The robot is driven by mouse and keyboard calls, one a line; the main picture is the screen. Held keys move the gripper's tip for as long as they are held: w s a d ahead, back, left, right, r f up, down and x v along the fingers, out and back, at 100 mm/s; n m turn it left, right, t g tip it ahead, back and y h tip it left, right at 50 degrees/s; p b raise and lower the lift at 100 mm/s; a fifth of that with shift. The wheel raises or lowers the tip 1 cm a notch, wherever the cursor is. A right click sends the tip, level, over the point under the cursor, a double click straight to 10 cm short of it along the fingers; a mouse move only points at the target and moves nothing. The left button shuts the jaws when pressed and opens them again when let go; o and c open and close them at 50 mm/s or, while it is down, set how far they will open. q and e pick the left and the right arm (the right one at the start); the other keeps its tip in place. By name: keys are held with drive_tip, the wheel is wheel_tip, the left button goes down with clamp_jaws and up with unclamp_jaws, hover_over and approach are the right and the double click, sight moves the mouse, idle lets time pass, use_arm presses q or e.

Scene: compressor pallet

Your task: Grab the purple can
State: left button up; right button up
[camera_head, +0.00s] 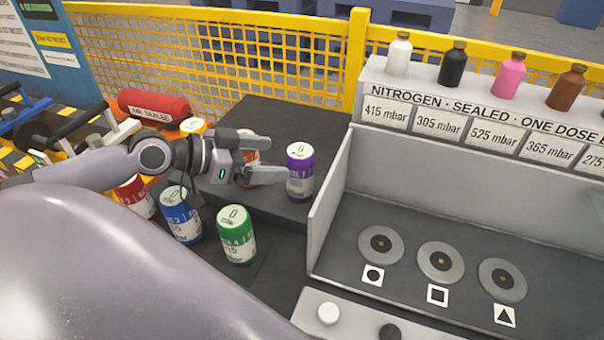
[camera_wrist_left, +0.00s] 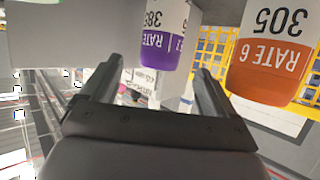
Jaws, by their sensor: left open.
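The purple can (camera_head: 300,172) stands upright near the right edge of a raised dark platform, with a white lid and a white label band. My left gripper (camera_head: 272,160) is open and empty, with its fingers pointing right toward the can. In the head view the nearer fingertip overlaps the can's left edge; I cannot tell whether it touches. In the left wrist view the purple can (camera_wrist_left: 160,42) appears inverted, just beyond and between the spread fingertips (camera_wrist_left: 160,72). An orange can (camera_wrist_left: 268,62) shows to its right there; in the head view it is partly hidden behind my gripper. My right gripper is not in view.
Blue (camera_head: 181,217), green (camera_head: 236,236) and red (camera_head: 136,197) cans stand in front of the platform. A grey tray wall (camera_head: 330,195) rises close to the purple can's right. A red cylinder (camera_head: 153,107) and yellow mesh fence (camera_head: 270,60) are behind.

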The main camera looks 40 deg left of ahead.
sight(300, 169)
use_arm(q)
drive_tip(key=shift+w+d+f, duration=0.15)
drive_tip(key=shift+w+f, duration=0.15)
drive_tip(key=shift+f, duration=0.25)
drive_tip(key=shift+w+d+f, duration=0.15)
drive_tip(key=shift+w+f, duration=0.15)
drive_tip(key=shift+f, duration=0.3)
drive_tip(key=shift+w+d+f, duration=0.15)
drive_tip(key=shift+w+f, duration=0.15)
drive_tip(key=shift+f, duration=0.25)
drive_tip(key=shift+w+d, duration=0.1)
drive_tip(key=shift+x, duration=2.6)
drive_tip(key=c, duration=1.3)
